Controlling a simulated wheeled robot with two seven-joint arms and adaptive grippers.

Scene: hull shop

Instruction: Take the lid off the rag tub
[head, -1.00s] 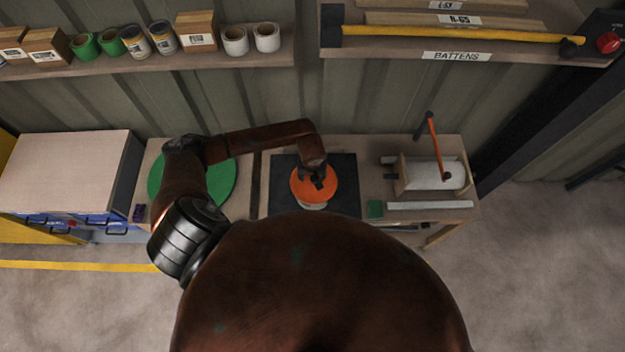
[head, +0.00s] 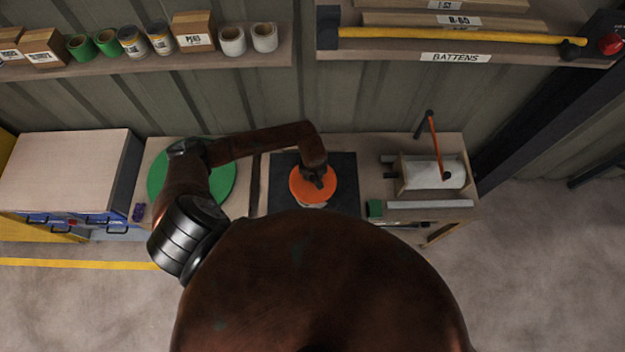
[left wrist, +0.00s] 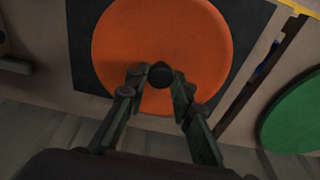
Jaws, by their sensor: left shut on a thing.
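The rag tub's orange round lid (head: 313,186) is over the black mat (head: 344,171) in the middle of the bench. A pale sliver of the tub (head: 313,206) shows below the lid's near edge; the rest is hidden under the lid. My left gripper (head: 317,180) reaches down over the lid. In the left wrist view, the lid (left wrist: 160,40) fills the upper middle, and its dark round knob (left wrist: 160,75) is between the fingertips of my left gripper (left wrist: 158,82), which is shut on it. I cannot tell whether the lid is raised. My right gripper is not in view.
A green disc (head: 222,175) lies left on the bench. A small green block (head: 375,208) and a white-topped fixture with an orange-handled lever (head: 434,145) stand to the right. A shelf with cans and boxes (head: 195,32) and a batten rack (head: 456,57) hang behind.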

